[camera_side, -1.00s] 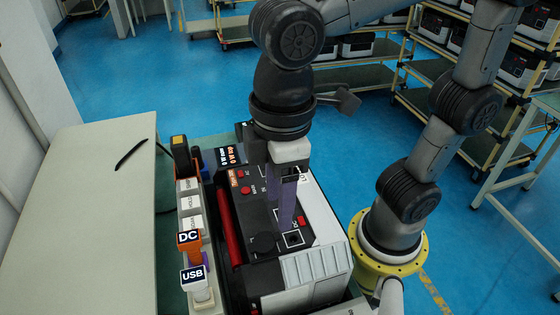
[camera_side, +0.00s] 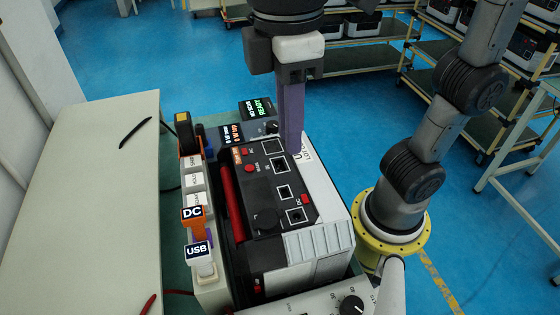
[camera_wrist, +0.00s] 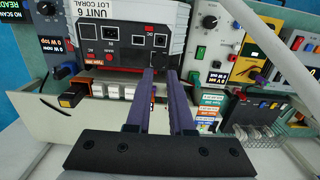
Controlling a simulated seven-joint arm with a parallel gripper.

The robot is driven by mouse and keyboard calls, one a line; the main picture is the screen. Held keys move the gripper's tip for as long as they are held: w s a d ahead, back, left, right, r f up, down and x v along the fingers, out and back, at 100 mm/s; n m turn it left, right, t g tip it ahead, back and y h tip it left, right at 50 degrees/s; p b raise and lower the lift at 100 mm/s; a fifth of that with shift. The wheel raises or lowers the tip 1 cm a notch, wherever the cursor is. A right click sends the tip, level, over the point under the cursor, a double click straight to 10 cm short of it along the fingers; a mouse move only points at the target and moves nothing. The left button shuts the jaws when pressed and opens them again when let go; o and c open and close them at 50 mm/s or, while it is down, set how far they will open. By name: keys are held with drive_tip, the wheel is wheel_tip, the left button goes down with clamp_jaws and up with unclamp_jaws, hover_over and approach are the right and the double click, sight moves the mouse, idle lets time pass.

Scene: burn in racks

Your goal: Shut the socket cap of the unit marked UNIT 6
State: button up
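The unit marked UNIT 6 (camera_wrist: 97,8) stands at the top of the wrist view. Its black panel (camera_side: 258,190) has several square sockets, including one (camera_side: 295,215) at the near end that looks uncovered. A dark round piece (camera_side: 266,220) stands up beside that socket; I cannot tell if it is the cap. My gripper (camera_wrist: 161,70) has two purple fingers, apart with nothing between them. In the side view my gripper (camera_side: 291,150) points down above the panel's right edge. In the wrist view the fingertips hide the panel's lower right part.
Left of the unit stand plugs tagged DC (camera_side: 192,212) and USB (camera_side: 197,248) in a rack, and a red bar (camera_side: 232,203). A lit green display (camera_side: 256,108) is behind. A knob panel (camera_side: 350,306) is in front. The pale bench (camera_side: 85,210) is mostly clear.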

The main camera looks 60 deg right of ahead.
drive_tip(key=w+a+g+h, duration=0.1)
drive_tip(key=w+a, duration=0.1)
drive_tip(key=w+a+g+h, duration=0.1)
drive_tip(key=shift+w+a+r, duration=0.1)
drive_tip(key=shift+w+a, duration=0.3)
clamp_jaws()
approach(283, 211)
drive_tip(key=x, duration=0.6)
drive_tip(key=shift+f, duration=0.45)
drive_tip(key=shift+s+d+f, duration=0.1)
drive_tip(key=shift+s+f, duration=0.05)
drive_tip(key=shift+s+d+f+t+y, duration=0.15)
drive_tip(key=shift+f+t+y, duration=0.05)
drive_tip(key=shift+t+y, duration=0.2)
drive_tip(key=shift+s+d+f, duration=0.1)
drive_tip(key=shift+d+f, duration=0.05)
drive_tip(key=shift+f, duration=0.1)
